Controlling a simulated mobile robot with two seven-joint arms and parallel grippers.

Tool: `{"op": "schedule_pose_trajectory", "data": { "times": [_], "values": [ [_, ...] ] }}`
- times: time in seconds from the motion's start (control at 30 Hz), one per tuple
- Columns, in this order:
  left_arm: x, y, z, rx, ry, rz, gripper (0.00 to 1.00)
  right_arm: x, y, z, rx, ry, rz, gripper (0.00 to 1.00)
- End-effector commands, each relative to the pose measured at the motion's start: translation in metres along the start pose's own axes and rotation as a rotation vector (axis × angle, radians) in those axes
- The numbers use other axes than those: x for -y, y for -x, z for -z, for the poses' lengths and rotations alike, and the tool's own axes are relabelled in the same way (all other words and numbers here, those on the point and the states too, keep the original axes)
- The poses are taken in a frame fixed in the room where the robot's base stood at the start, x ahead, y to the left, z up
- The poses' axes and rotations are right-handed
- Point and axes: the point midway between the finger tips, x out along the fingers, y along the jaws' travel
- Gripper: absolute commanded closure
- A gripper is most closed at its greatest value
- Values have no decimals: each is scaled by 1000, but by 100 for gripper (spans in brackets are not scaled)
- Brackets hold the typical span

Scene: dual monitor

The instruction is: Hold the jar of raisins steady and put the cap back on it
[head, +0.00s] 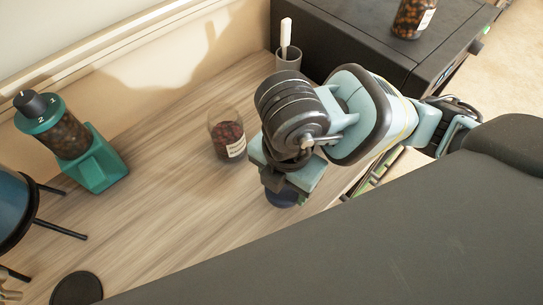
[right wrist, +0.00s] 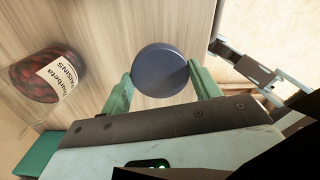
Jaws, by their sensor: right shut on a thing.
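The jar of raisins (head: 227,138) is clear glass with dark raisins and a white label. It stands upright on the wooden surface, with no cap seen on it. In the right wrist view the jar (right wrist: 47,76) is at the left, its label reading RAISINS. My right gripper (right wrist: 163,88) is shut on a round dark blue cap (right wrist: 161,68), with one finger at each side. In the head view the cap (head: 281,197) shows below my right gripper (head: 285,185), to the right of the jar and apart from it. My left gripper is not in view.
A green dispenser (head: 95,165) with a dark top stands at the left. A grey cup (head: 288,61) holding a white-handled tool stands behind my right arm, beside a black box (head: 340,35) bearing another jar (head: 411,18).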

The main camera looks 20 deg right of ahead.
Motion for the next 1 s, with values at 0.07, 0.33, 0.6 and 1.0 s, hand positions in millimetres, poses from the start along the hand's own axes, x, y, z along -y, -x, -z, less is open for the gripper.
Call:
{"op": "schedule_pose_trajectory", "data": {
  "times": [0.07,0.33,0.6,1.0],
  "values": [
    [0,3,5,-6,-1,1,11,21,5,12,1,7,-3,59],
    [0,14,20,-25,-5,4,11,66,11,37,-1,-2,0,59],
    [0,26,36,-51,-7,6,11,77,11,44,0,-1,-2,59],
    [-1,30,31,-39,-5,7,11,80,8,45,0,-1,-1,59]
  ]
}}
